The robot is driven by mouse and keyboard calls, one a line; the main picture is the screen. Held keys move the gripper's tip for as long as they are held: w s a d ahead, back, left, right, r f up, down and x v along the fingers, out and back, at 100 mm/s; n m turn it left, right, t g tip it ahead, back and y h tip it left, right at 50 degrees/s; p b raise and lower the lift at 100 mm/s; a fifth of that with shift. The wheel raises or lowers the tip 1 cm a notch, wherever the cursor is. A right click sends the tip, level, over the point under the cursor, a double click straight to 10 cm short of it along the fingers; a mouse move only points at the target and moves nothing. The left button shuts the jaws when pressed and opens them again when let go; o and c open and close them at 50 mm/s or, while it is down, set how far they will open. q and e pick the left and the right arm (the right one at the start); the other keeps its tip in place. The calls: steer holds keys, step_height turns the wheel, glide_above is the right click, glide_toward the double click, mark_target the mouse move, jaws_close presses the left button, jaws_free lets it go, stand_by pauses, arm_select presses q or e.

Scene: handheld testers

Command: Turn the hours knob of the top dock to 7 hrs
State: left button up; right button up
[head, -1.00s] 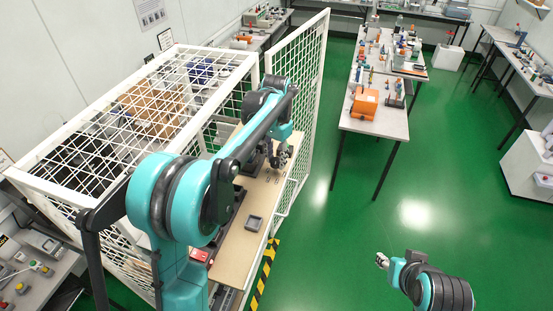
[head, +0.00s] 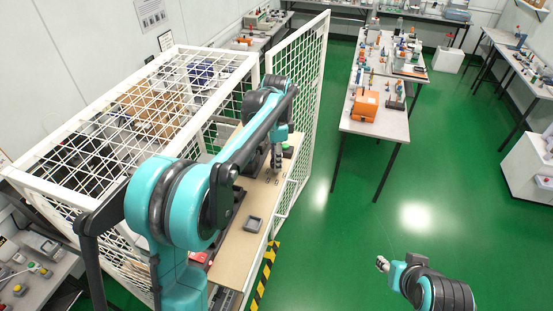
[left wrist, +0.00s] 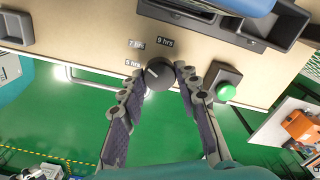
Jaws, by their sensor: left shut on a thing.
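The black hours knob (left wrist: 159,76) sits on the edge of a tan panel in the left wrist view, with labels 5 hrs (left wrist: 133,63), 7 hrs (left wrist: 137,44) and 9 hrs (left wrist: 165,43) around it. Its white pointer mark slants up-left, toward the side of the 5 hrs and 7 hrs labels; I cannot tell exactly which. My left gripper (left wrist: 160,73) has its two fingers on either side of the knob, shut on it. In the head view my left gripper (head: 277,168) points down at the tan bench. My right gripper (head: 382,263) is over the green floor, too small to read.
A green button (left wrist: 226,92) on a grey box stands just right of the knob. A dark tray (left wrist: 265,25) lies behind. A white mesh cage (head: 315,100) surrounds the bench (head: 234,240). A small grey square dish (head: 253,224) sits on the bench.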

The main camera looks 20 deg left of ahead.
arm_select(q)
steer(key=shift+r, duration=0.1)
stand_by(0.4)
steer(key=o, duration=1.2)
steer(key=shift+c, duration=0.2)
step_height(320, 180, up, 12)
